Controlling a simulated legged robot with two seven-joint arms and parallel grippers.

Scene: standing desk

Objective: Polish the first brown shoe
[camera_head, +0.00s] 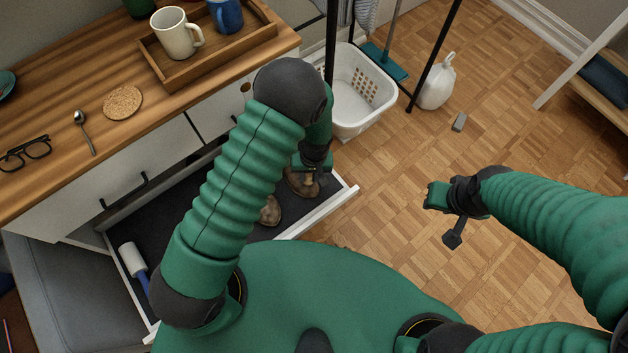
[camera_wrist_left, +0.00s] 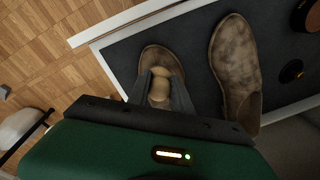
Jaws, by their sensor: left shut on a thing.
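Two brown shoes lie in an open, dark-lined drawer. In the head view one shoe (camera_head: 303,182) is under my left gripper (camera_head: 316,172), and the other shoe (camera_head: 270,210) is partly hidden by my left arm. In the left wrist view, my left gripper (camera_wrist_left: 160,92) is shut on a small tan, rounded thing (camera_wrist_left: 160,86), held over one shoe (camera_wrist_left: 158,55). Whether it touches the shoe is unclear. The other shoe (camera_wrist_left: 234,65) lies beside it, mottled brown. My right gripper (camera_head: 449,215) hangs above the floor; its jaw opening is unclear.
The drawer's white edge (camera_head: 318,213) borders the shoes. A white roller with a blue handle (camera_head: 131,260) lies in it, and a dark round thing (camera_wrist_left: 291,71) shows near the shoes. A white basket (camera_head: 362,92) stands behind the drawer. Floor on the right is mostly clear.

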